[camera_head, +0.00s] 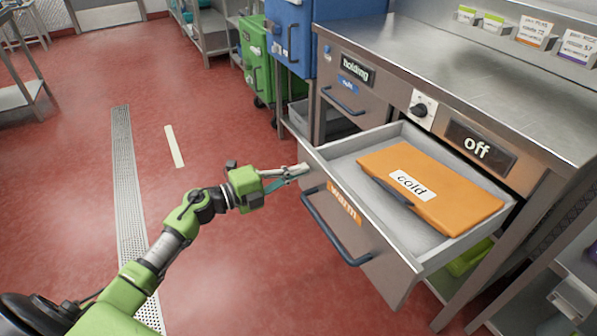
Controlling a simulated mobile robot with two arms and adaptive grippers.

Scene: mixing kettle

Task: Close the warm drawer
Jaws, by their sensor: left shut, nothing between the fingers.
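The warm drawer (372,252) is pulled out from the steel counter. Its front carries an orange label reading "warm" and a dark bar handle (333,232). An orange slab-like object (455,202) with a white "cold" label lies inside the drawer. My left gripper (298,171) is shut and empty. Its fingertips are at the upper left end of the drawer front, near its top edge; I cannot tell whether they touch it. My right gripper is not in view.
The steel counter (400,48) has a closed "holding" drawer (352,95), a knob (420,108) and an "off" panel (480,146). Blue and green bins (255,55) stand behind. The red floor (75,180) to the left is clear, with a long drain grate (127,190).

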